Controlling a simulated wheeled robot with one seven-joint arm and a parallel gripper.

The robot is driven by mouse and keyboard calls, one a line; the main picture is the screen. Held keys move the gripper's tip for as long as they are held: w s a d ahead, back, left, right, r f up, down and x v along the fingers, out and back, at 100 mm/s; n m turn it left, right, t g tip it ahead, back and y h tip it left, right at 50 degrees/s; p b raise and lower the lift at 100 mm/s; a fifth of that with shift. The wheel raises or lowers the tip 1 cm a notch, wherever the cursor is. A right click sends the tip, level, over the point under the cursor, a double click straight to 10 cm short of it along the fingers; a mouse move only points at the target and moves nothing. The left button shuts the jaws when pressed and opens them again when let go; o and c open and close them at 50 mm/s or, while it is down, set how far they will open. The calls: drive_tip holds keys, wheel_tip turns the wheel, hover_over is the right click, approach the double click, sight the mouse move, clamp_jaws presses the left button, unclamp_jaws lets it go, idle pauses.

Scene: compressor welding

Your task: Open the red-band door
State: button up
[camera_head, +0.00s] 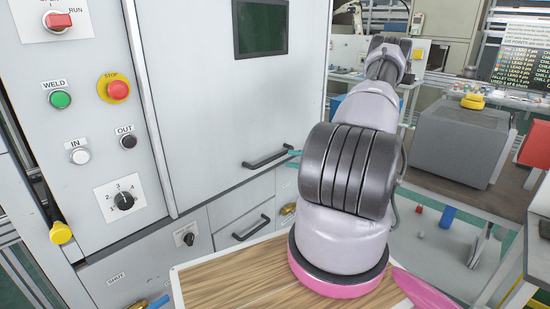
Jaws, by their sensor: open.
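No door with a red band can be made out in the head view. A large pale grey cabinet door (215,110) with a dark window (261,27) fills the left and middle. It looks shut and has a dark bar handle (268,158) near its lower right. Below it is a shut lower panel (262,200) with another dark bar handle (243,229). My arm rises from the bottom middle and reaches away from the camera, beside the cabinet's right edge.
A control panel at left carries a red RUN switch (58,20), a green WELD button (60,99), a STOP button (117,89) and a dial (123,200). A dark grey box (460,140) stands at right. A blue cylinder (448,216) stands on a surface at lower right.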

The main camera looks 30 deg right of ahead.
sight(275, 157)
drive_tip(key=x, duration=0.7)
clamp_jaws()
idle(1.3)
